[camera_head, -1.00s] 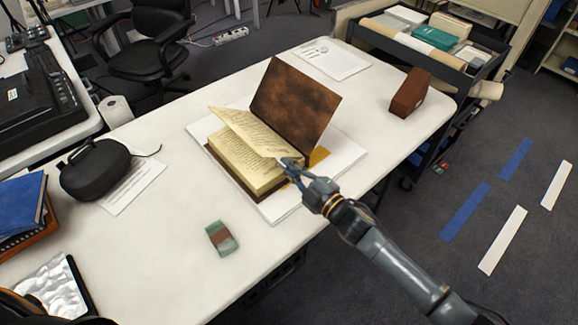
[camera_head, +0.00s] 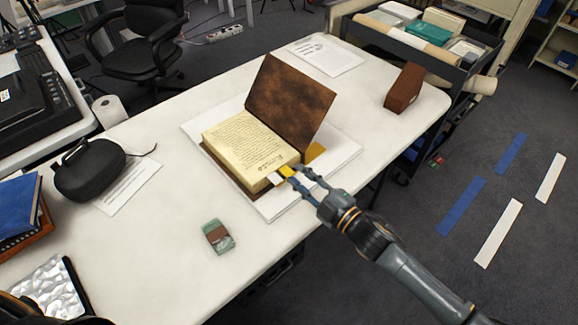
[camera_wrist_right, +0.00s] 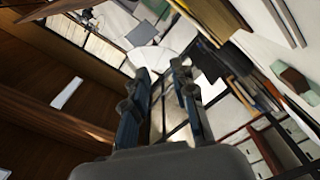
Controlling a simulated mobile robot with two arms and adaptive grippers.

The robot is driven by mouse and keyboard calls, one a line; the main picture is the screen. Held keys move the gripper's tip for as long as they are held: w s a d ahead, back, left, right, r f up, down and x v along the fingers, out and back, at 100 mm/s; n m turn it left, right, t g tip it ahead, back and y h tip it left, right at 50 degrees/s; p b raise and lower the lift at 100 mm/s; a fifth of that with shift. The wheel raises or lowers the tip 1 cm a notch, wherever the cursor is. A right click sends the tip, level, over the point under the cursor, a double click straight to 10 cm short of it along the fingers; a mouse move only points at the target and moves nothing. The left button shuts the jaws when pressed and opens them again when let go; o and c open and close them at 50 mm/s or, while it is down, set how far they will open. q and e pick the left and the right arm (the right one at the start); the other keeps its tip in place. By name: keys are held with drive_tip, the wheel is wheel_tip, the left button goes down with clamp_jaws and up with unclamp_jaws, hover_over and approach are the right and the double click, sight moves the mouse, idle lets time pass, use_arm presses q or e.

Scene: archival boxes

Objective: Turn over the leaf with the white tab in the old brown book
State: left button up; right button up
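The old brown book (camera_head: 290,98) lies open on a white board (camera_head: 340,150), its brown cover standing tilted up at the back right. The text page on top of the page block (camera_head: 245,140) lies flat. A white tab (camera_head: 274,179) and a yellow tab (camera_head: 287,171) stick out at its front right edge. My right gripper (camera_head: 296,176) is just right of these tabs, with its fingers apart. Whether a fingertip touches the yellow tab I cannot tell. The right wrist view also shows the gripper (camera_wrist_right: 162,72) open with nothing between its fingers.
A brown wedge-shaped block (camera_head: 404,88) stands at the table's right end. A small green and brown item (camera_head: 218,237) lies in front of the book. A black case (camera_head: 88,170) and stacked books (camera_head: 20,212) are at left.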

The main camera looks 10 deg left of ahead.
drive_tip(key=v, duration=0.6)
drive_tip(key=shift+d, duration=0.1)
idle(0.3)
